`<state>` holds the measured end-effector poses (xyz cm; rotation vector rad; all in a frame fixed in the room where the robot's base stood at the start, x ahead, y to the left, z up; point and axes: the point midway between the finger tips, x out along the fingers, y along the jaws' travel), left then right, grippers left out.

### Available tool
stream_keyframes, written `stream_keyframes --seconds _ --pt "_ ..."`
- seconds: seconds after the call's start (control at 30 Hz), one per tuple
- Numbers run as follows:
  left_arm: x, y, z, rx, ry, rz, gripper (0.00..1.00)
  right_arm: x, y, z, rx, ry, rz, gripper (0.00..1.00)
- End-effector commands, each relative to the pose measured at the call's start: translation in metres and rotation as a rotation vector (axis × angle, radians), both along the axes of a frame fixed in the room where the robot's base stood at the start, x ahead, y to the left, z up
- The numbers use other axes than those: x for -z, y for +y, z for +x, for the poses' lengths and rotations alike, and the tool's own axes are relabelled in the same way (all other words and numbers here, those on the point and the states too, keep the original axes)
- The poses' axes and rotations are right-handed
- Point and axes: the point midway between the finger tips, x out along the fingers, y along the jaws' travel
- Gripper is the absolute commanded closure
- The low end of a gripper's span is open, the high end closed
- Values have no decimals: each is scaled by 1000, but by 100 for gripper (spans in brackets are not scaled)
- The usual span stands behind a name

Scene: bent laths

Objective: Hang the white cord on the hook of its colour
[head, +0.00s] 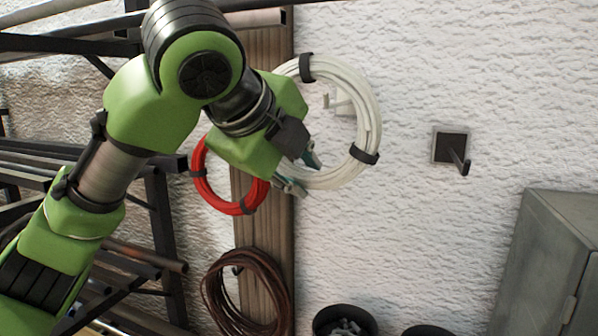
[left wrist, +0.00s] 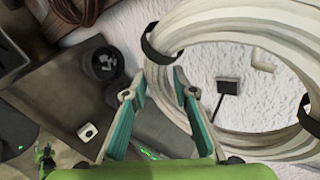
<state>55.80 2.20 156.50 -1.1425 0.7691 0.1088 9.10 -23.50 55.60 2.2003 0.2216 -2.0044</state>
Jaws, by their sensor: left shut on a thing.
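The white cord (head: 371,110) is a round coil with black ties, upright in front of the wall. It also shows large in the left wrist view (left wrist: 200,22). My left gripper (head: 304,172) is shut on the coil's lower left part; its fingers also show in the left wrist view (left wrist: 160,82). The white hook (head: 343,101) shows through the coil's opening, also in the left wrist view (left wrist: 263,60). I cannot tell whether the coil is around the hook's tip or only in front of it. My right gripper is not in view.
A black hook (head: 457,153) stands free at the right. A red cord (head: 243,208) hangs on the wooden post beside my gripper, a brown cord (head: 215,290) lower down. Dark buckets (head: 345,312) stand below, a grey cabinet (head: 548,265) at right, a pipe rack (head: 160,215) at left.

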Motion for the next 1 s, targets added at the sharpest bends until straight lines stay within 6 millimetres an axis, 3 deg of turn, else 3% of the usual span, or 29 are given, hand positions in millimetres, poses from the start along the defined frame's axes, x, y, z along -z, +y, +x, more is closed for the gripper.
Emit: stream_keyframes --seconds 1.0 --pt "3 -18 55 -1 -3 -2 100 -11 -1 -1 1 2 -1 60"
